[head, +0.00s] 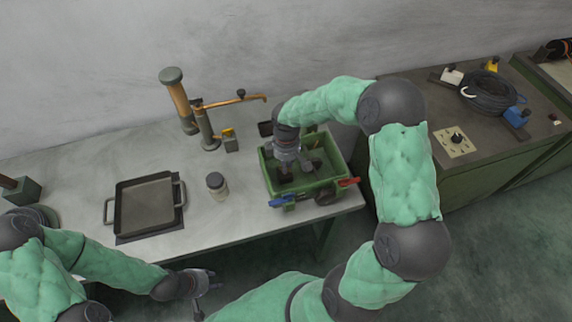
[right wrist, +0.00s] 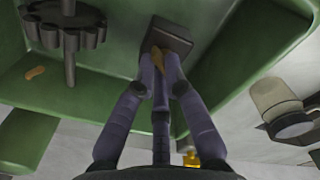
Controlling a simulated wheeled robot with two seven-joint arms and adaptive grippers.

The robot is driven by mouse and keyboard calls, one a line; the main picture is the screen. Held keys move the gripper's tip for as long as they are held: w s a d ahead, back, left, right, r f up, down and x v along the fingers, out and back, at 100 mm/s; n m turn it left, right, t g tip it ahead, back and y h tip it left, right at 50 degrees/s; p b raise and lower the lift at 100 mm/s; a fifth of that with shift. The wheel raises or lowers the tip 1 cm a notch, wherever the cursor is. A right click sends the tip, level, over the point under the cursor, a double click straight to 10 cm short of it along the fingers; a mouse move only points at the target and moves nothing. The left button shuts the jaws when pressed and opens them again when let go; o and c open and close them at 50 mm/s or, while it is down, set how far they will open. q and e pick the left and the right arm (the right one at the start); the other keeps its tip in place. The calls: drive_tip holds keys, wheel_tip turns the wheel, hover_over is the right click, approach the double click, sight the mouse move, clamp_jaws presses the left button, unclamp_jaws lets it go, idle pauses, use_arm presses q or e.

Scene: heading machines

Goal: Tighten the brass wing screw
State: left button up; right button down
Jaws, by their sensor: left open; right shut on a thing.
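The brass wing screw (right wrist: 158,62) shows in the right wrist view as a small brass-brown piece between my right gripper's fingertips, beside a dark block (right wrist: 172,38). My right gripper (right wrist: 160,66) is shut on it; the fingers cover much of it. In the head view my right gripper (head: 290,168) reaches down into the green open-topped machine housing (head: 334,150), and the screw is hidden there. My left gripper (head: 200,282) is open and empty, low in the head view, apart from the machine and in front of the table.
A dark gear (right wrist: 68,38) on a shaft stands near the right gripper inside the housing. On the table are a dark tray (head: 150,205), a small jar (head: 217,186) and a brass-armed stand (head: 205,128). A cable coil (head: 488,92) lies on the right bench.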

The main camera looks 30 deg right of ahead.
drive_tip(key=m+b, duration=0.1)
drive_tip(key=m, duration=0.3)
drive_tip(key=shift+m, duration=0.3)
drive_tip(key=m+b, duration=0.1)
drive_tip(key=m, duration=0.2)
drive_tip(key=shift+s+a+m, duration=0.1)
drive_tip(key=shift+m, duration=0.2)
drive_tip(key=m+b, duration=0.1)
drive_tip(key=m, duration=0.2)
drive_tip(key=shift+a+m, duration=0.1)
drive_tip(key=shift+m, duration=0.2)
drive_tip(key=m+b, duration=0.1)
drive_tip(key=m, duration=0.2)
drive_tip(key=shift+m, duration=0.3)
drive_tip(key=m+b, duration=0.1)
drive_tip(key=m, duration=0.2)
drive_tip(key=shift+a+m, duration=0.15)
drive_tip(key=shift+m, duration=0.25)
drive_tip(key=m+b, duration=0.1)
drive_tip(key=m, duration=0.2)
drive_tip(key=shift+a+m, duration=0.1)
drive_tip(key=shift+m, duration=0.2)
drive_tip(key=m+b, duration=0.1)
drive_tip(key=m, duration=0.5)
drive_tip(key=shift+r, duration=0.1)
